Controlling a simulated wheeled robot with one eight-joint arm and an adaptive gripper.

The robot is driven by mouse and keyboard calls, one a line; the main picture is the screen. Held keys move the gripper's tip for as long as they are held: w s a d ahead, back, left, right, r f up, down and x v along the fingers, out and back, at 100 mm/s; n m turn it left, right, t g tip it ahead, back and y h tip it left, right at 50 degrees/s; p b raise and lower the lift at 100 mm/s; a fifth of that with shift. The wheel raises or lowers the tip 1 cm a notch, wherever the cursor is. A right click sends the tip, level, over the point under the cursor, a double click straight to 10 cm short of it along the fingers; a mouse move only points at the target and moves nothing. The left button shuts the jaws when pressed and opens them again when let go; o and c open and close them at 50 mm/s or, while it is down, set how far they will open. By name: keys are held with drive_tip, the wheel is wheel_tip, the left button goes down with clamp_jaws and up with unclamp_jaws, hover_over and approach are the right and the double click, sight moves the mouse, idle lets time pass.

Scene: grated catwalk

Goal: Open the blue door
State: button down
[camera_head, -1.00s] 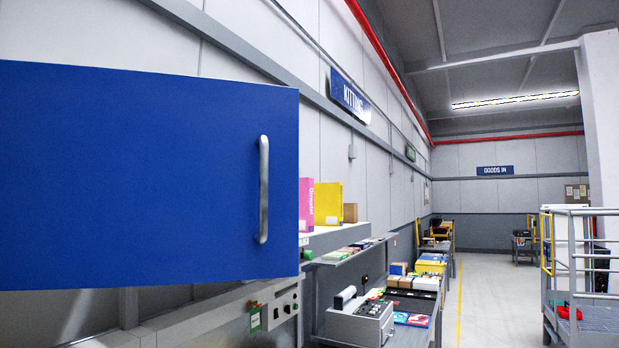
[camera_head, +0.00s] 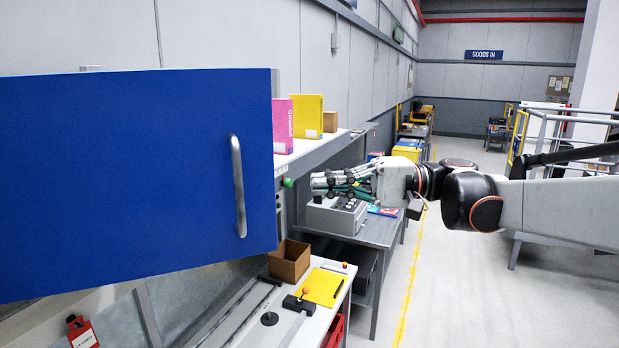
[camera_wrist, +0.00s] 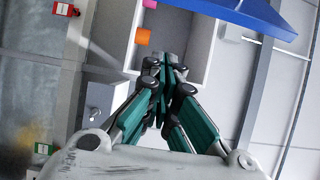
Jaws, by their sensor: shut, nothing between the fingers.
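The blue door (camera_head: 130,180) fills the left of the head view, with an upright silver handle (camera_head: 239,186) near its right edge. In the wrist view a blue panel (camera_wrist: 245,14), which looks like the door, crosses the top right, beside a pale open-fronted cabinet (camera_wrist: 198,50). The door stands out from the cabinet, so it is at least partly open; its exact angle is unclear. My gripper (camera_head: 316,185) is shut and empty, to the right of the handle and apart from it. In the wrist view my fingers (camera_wrist: 162,85) point toward the cabinet's interior.
Inside the cabinet are an orange block (camera_wrist: 143,37) and a pink piece (camera_wrist: 150,4). Below the door is a bench with a cardboard box (camera_head: 289,262) and yellow sheet (camera_head: 322,287). A shelf (camera_head: 320,150) runs behind my gripper.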

drive_tip(key=s+a+p, duration=0.3)
drive_tip(key=s+a, duration=0.1)
drive_tip(key=a, duration=0.3)
drive_tip(key=shift+s+a, duration=0.3)
drive_tip(key=shift+d, duration=0.15)
